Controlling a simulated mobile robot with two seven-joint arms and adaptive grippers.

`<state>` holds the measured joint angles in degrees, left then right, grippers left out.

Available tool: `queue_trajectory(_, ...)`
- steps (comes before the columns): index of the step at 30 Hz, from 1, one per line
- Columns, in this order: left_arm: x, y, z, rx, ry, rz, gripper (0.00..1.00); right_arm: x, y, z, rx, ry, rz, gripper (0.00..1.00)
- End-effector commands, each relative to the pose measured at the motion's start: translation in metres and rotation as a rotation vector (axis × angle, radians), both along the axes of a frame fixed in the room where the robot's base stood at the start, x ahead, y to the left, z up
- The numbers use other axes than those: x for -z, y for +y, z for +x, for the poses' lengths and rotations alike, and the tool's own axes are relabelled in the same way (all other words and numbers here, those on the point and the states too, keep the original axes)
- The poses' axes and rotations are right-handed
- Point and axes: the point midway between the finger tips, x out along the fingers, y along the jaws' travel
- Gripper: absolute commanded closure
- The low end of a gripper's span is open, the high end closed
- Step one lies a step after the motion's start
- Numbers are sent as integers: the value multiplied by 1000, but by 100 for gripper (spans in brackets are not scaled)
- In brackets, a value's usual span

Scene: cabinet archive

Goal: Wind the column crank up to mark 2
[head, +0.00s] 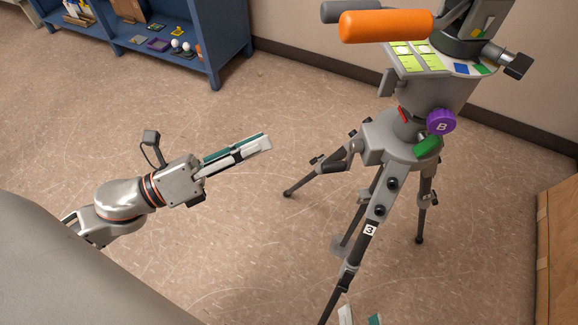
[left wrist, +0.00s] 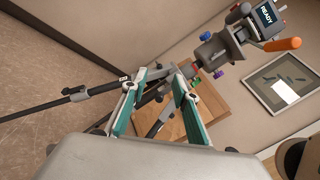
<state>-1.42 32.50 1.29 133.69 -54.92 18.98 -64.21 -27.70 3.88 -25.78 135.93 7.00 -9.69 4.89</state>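A grey tripod (head: 395,140) stands on the floor right of centre in the head view. It carries a purple knob (head: 441,121) marked B, a green knob or grip (head: 428,147) and an orange handle (head: 387,26). I cannot tell which part is the column crank, and no mark 2 is readable. My left gripper (head: 267,142) is left of the tripod, apart from it; in the left wrist view (left wrist: 162,75) its teal-lined fingers are open and empty, pointing toward the tripod.
A blue shelf (head: 215,45) with small items stands back left. A wooden box or cabinet (head: 557,255) is at the right edge. The tripod's legs spread across the floor, one labelled 3 (head: 370,230). The floor between shelf and tripod is clear. A screen (left wrist: 267,15) reads READY.

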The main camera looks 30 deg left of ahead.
Motion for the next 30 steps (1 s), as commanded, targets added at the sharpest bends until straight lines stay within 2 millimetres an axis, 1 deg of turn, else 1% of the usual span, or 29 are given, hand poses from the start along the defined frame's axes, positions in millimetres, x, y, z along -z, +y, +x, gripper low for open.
queue_trajectory(1,35,-9,-6,52,-39,115,71,24,3,-11,19,63,41,60)
queue_trajectory(3,41,-20,-11,116,-152,258,71,24,4,-8,45,72,91,60)
queue_trajectory(6,47,-32,-16,188,-291,419,71,20,5,-3,77,77,147,60)
queue_trajectory(10,49,-40,-21,241,-414,547,71,13,4,3,101,70,189,60)
queue_trajectory(14,46,-44,-20,257,-465,594,71,7,3,7,102,57,191,60)
queue_trajectory(17,41,-48,-17,256,-476,598,71,3,0,9,85,39,156,60)
queue_trajectory(23,35,-64,-4,253,-484,598,71,-2,-13,14,23,-9,10,60)
queue_trajectory(30,35,-86,11,252,-481,597,71,-6,-34,22,-43,-62,-183,60)
